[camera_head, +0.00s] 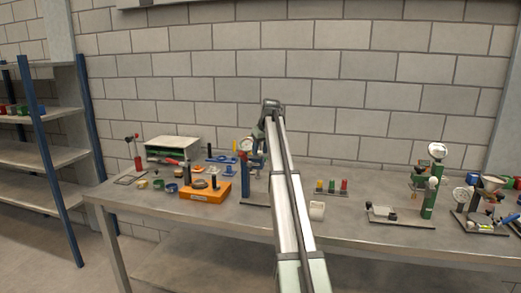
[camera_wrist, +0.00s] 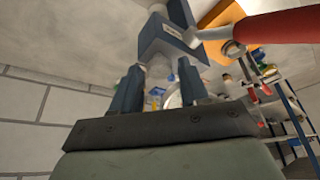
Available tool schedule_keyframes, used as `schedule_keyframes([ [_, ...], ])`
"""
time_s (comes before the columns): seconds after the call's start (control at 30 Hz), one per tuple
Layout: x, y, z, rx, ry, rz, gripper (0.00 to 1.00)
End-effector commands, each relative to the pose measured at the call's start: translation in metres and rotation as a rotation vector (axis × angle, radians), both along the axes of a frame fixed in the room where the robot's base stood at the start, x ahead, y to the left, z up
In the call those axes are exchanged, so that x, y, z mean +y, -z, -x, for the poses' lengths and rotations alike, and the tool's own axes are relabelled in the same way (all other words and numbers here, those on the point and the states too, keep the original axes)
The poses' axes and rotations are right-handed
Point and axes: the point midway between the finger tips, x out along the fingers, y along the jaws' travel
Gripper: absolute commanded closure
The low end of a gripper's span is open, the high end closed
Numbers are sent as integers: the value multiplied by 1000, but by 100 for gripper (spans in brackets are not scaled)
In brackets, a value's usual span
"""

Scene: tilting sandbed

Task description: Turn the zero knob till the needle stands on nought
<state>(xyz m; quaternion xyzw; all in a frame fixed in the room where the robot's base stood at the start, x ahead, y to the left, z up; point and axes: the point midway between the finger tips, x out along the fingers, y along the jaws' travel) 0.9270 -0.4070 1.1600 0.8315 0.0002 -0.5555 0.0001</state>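A small white round dial (camera_head: 246,145) stands near the back of the bench, on a blue post (camera_head: 246,180) with red on it, just left of my gripper (camera_head: 258,155). Its needle is too small to read. In the wrist view my gripper (camera_wrist: 160,85) has its two dark fingers apart, with a pale round edge (camera_wrist: 173,100) partly hidden between them. A blue-grey block with a label (camera_wrist: 168,42) lies just beyond the fingertips, and a small grey lever-like part (camera_wrist: 198,36) sticks out beside it. I cannot make out the zero knob for certain.
A thick red bar (camera_wrist: 275,25) crosses the wrist view close by on the right. An orange box (camera_head: 206,191) stands left of the post. Right of my arm are a white cup (camera_head: 317,210) and a green post (camera_head: 429,200) with dials. The front bench edge is mostly clear.

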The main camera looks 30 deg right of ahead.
Motion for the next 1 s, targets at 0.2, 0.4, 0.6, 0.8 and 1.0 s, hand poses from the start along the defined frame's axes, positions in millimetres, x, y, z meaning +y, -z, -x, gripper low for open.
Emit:
schedule_keyframes([
  [0.2, 0, 0, 0, 0, 0, 0, 77],
  [0.4, 0, 0, 0, 0, 0, 0, 96],
  [0.6, 0, 0, 0, 0, 6, 0, 100],
  [0.8, 1, 0, 0, 1, 60, 0, 100],
  [1.0, 3, 0, 0, 0, 190, 0, 100],
])
